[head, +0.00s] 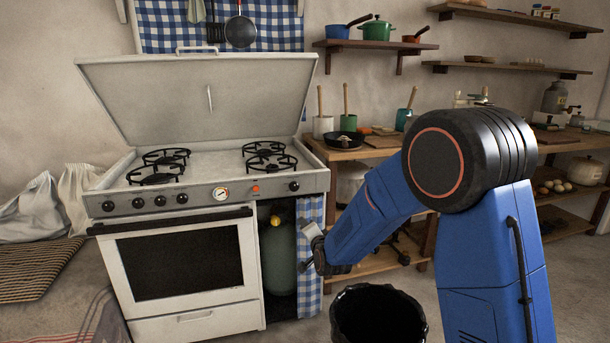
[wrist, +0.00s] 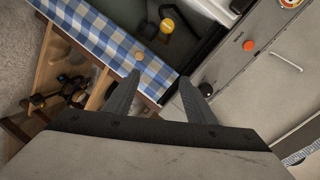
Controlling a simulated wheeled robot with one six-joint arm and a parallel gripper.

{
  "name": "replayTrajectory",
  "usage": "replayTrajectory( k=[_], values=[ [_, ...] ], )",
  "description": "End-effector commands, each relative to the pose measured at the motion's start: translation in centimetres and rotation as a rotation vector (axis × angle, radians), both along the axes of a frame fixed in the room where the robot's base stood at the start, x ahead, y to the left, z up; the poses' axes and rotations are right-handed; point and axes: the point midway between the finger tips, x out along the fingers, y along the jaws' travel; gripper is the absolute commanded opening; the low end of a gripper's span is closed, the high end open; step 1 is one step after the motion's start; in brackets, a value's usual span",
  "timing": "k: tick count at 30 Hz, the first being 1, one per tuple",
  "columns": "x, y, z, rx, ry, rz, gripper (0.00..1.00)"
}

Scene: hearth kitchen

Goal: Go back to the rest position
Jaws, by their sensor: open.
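My gripper (wrist: 166,92) is open and empty in the wrist view, its two dark fingers apart. Between and beyond the fingertips are the blue checked curtain (wrist: 100,35) and the stove front (wrist: 255,80). In the head view my blue arm reaches left and down from a high elbow, and my gripper (head: 308,246) hangs in front of the checked curtain beside the stove (head: 185,265). The fingers are small there. I cannot tell the exact gap between gripper and curtain.
The stove's lid (head: 200,95) stands raised. A gas bottle (head: 278,258) stands in the recess right of the oven. A black bin (head: 378,318) stands on the floor below my arm. A wooden shelf table (head: 345,151) with a pan (head: 344,139) is behind my arm.

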Motion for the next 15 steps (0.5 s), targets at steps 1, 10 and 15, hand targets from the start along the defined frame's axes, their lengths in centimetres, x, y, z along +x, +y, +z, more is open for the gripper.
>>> replayTrajectory(
  k=[1,10,15],
  values=[
    [-0.7,-1.1,1.2,-0.026,0.011,0.003,0.50],
    [-6.1,-6.9,5.2,-0.210,0.118,0.047,0.50],
    [-10.0,-10.1,7.0,-0.314,0.178,0.080,0.50]
  ],
)
